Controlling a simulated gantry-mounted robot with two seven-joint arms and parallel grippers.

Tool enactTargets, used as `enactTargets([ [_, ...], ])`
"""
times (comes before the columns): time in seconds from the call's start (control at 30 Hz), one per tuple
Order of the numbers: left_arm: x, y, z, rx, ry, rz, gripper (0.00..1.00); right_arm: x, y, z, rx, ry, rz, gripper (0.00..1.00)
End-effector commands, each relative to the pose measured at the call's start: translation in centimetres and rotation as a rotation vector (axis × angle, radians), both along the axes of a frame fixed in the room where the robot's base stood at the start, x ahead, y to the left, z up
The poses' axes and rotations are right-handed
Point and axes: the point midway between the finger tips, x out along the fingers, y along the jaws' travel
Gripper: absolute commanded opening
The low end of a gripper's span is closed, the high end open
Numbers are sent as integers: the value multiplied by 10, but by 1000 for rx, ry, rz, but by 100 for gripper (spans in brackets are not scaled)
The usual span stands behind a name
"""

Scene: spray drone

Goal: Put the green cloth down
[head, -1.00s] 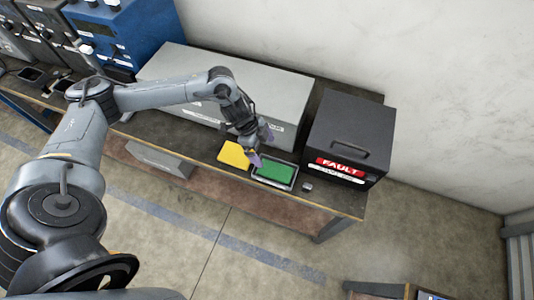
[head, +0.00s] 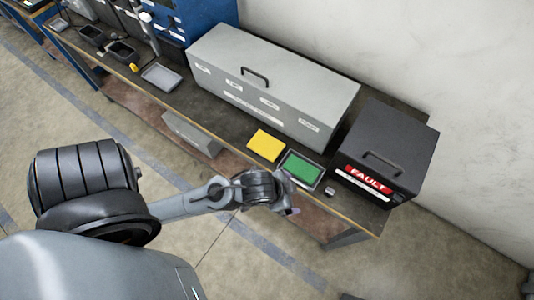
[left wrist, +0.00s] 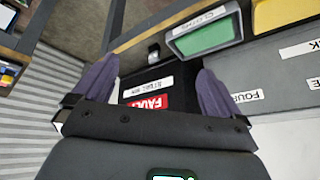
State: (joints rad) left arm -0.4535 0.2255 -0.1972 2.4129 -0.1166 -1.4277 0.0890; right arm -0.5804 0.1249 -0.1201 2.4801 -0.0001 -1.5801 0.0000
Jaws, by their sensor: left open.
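The green cloth (head: 302,169) lies flat in a shallow grey tray (head: 321,180) on the workbench in the head view. It also shows in the left wrist view (left wrist: 205,37), in its tray near the top. A yellow cloth (head: 266,145) lies on the bench just left of the tray. My left gripper (left wrist: 155,85) is open and empty, its two purple fingers spread apart in the left wrist view. In the head view the left arm's end is in front of the bench's front edge, apart from the green cloth; the fingers are mostly hidden there. My right gripper is not seen.
A black box labelled FAULT (head: 385,150) stands right of the tray. A long grey case (head: 270,85) with a handle stands behind the cloths. A small dark object (head: 329,191) sits beside the tray. Another empty grey tray (head: 162,77) and dark bins lie at the left.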

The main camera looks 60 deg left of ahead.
Motion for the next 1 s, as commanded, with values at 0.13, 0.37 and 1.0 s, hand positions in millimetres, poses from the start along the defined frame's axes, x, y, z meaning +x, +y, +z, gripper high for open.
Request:
enactTargets([
  [0.13,-41,20,-8,-24,139,117,99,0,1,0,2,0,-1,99],
  [0.37,-58,27,-11,-32,195,157,99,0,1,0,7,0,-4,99],
  [1.0,-57,27,53,-31,193,155,99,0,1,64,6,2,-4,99],
])
